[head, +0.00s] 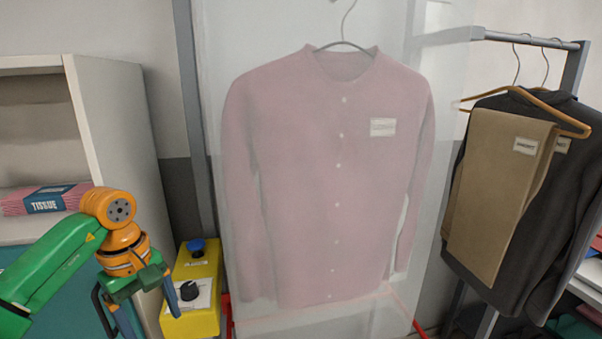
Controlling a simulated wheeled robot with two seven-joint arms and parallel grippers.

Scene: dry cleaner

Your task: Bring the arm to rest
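My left arm, green with orange joints, comes in from the left. Its wrist points downward, with the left gripper (135,308) at the bottom edge of the head view. The gripper is in front of the shelf unit and just left of a yellow control box. Its lower part is cut off by the frame, so I cannot tell whether its fingers are open or shut. I see nothing clearly held in it. My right arm and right gripper are not in view.
The yellow box (206,262) has a blue button and black knob. A pink shirt (330,190) hangs inside a clear cover, centre. Tan trousers (497,195) and a dark jacket (555,220) hang at right.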

